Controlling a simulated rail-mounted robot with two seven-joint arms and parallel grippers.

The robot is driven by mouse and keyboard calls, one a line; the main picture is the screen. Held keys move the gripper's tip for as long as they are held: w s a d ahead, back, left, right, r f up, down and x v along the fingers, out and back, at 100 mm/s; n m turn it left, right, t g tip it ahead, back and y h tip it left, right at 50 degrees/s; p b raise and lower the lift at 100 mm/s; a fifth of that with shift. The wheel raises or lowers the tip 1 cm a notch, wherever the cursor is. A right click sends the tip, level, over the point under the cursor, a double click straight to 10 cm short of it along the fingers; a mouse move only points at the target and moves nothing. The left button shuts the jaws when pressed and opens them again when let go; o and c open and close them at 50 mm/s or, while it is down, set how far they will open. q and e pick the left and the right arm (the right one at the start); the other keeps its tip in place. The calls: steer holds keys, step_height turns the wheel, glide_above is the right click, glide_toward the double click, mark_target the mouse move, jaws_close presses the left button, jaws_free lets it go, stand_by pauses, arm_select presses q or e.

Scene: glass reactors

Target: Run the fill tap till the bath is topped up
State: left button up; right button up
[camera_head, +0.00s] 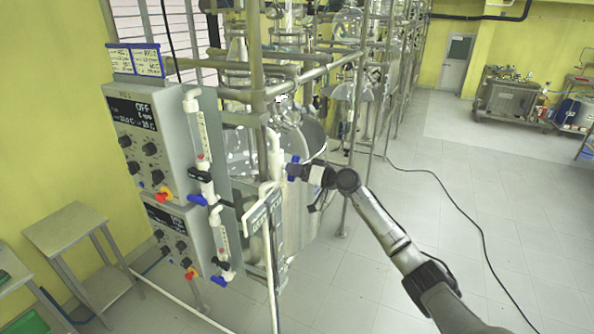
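The glass reactor's bath (302,205) is a silvery round vessel in the middle of the view, behind the pipework. Its water level cannot be seen. White pipework with a blue tap handle (293,164) stands in front of it; I cannot tell for sure that this is the fill tap. My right gripper (296,171) is at this blue handle, with the arm coming in from the lower right. The fingers are small and dark, so I cannot tell whether they are shut on the handle or only touching it. My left gripper is out of view.
A grey control panel (143,133) reads OFF, with knobs and a second panel below. Flow tubes with blue and red valves (197,199) stand beside it. A small metal table (70,226) is at left. A black cable (455,196) crosses the open floor at right.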

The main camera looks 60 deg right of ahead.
steer(key=c, duration=0.6)
steer(key=shift+o, duration=0.2)
steer(key=shift+m, duration=0.8)
steer(key=m+p, duration=0.1)
steer(key=m, duration=0.2)
steer(key=shift+r, duration=0.15)
steer(key=m+p, duration=0.2)
steer(key=m, duration=0.2)
steer(key=shift+m, duration=0.3)
steer(key=shift+m+p, duration=0.65)
steer(key=shift+m, duration=0.65)
